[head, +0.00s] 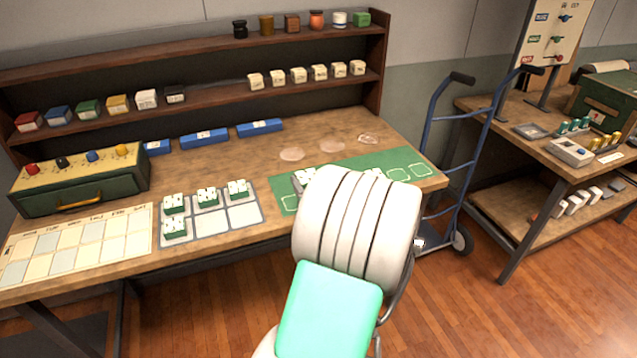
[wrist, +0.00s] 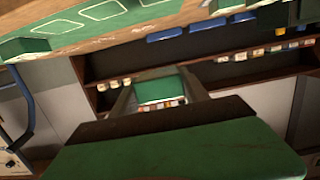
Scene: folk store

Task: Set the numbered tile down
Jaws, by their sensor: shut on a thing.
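My gripper (wrist: 158,92) is shut on a green-backed tile (wrist: 158,88), seen between its two fingers in the wrist view. The tile's number cannot be read. In the head view my white arm hides the gripper and the held tile. A green mat (head: 340,168) with white outlined squares lies at the right of the bench; it also shows at the top left of the wrist view (wrist: 75,30). Part of the mat is behind my arm, with white-and-green tiles (head: 304,178) showing beside it. Several more such tiles (head: 208,196) stand on a grey sectioned tray (head: 243,216).
A cream grid chart (head: 75,243) and a green box with coloured knobs (head: 80,185) are at the bench's left. Blue holders (head: 204,138) stand below shelves of small blocks (head: 305,75). A blue hand truck (head: 432,130) stands beyond the bench's right end.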

